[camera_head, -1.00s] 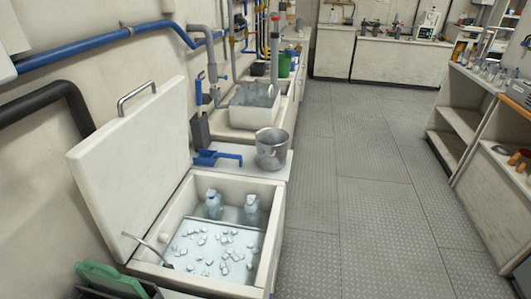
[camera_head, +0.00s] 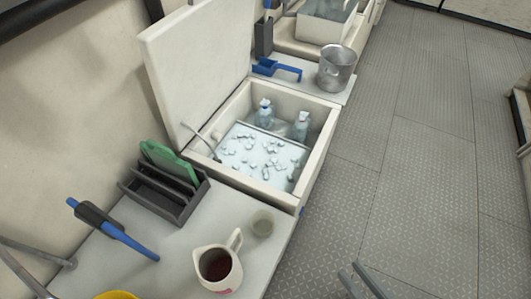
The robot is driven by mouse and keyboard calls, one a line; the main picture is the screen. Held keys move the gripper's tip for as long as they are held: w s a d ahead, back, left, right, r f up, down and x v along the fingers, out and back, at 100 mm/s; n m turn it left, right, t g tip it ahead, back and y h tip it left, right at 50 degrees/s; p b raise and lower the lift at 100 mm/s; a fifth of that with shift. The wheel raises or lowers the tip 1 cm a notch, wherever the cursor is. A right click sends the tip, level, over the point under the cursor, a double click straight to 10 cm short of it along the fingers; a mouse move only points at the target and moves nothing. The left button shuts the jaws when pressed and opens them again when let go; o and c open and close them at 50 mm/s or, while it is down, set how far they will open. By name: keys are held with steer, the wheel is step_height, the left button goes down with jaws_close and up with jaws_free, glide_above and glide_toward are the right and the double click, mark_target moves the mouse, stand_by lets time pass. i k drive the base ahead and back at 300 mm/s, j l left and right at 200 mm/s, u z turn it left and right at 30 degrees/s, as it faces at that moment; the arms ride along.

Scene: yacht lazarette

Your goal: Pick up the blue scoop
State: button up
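The blue scoop (camera_head: 277,69) lies on the pale counter ledge behind the open ice chest, left of a metal bucket (camera_head: 336,68). Its handle points right towards the bucket, and nothing holds it. Two grey finger-like bars at the bottom edge look like my gripper (camera_head: 358,270). They stand apart with a gap between them and nothing visible in it, over the floor and far from the scoop. The rest of the gripper is out of the frame.
The ice chest (camera_head: 313,160) stands open, its lid (camera_head: 195,70) upright, with ice and bottles inside. The floor (camera_head: 420,150) at right is clear.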

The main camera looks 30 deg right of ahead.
mark_target(266, 66)
steer(key=u, duration=0.4)
steer(key=i+l+u, duration=0.1)
steer(key=l+u, duration=0.25)
steer(key=i+l+u, duration=0.1)
steer(key=l+u, duration=0.7)
steer(key=l, duration=0.9)
steer(key=k+l, duration=0.1)
steer(key=l, duration=0.9)
steer(key=l+u, duration=0.15)
steer(key=l, duration=0.85)
